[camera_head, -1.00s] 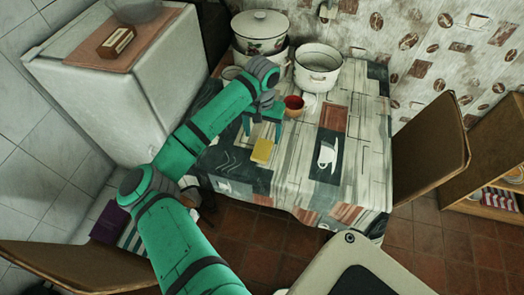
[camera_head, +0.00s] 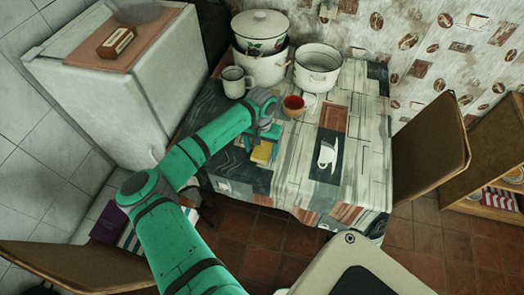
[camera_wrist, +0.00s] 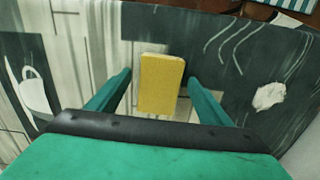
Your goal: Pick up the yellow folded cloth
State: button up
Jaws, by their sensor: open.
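The yellow folded cloth (camera_head: 262,152) lies flat on the patterned tablecloth near the table's front left part. In the wrist view the cloth (camera_wrist: 161,84) is upright in the picture, between and a little beyond the two green fingers. My gripper (camera_head: 262,143) is right above the cloth in the head view and covers its far part. In the wrist view my gripper (camera_wrist: 157,88) is open, with one finger on each side of the cloth and a visible gap to both. Whether the fingertips are down at the cloth's height I cannot tell.
A red cup (camera_head: 293,106) stands behind and right of my gripper, and a light mug (camera_head: 235,82) behind and left. A lidded pot (camera_head: 260,62) and an open white pot (camera_head: 317,68) stand at the back. The table's right part (camera_head: 362,135) is clear.

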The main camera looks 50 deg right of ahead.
aim_at(262, 151)
jog(key=c, duration=1.1)
jog(key=shift+c, duration=0.2)
jog(key=shift+s+d+r, duration=0.1)
jog(key=shift+r, duration=0.25)
notch_tip(262, 151, up, 2)
jog(key=shift+r, duration=0.25)
jog(key=s+d+r, duration=0.3)
jog(key=s+r, duration=0.6)
jog(key=s, duration=0.4)
jog(key=shift+s+d+r, duration=0.15)
jog(key=shift+d+r, duration=0.1)
jog(key=shift+r, duration=0.15)
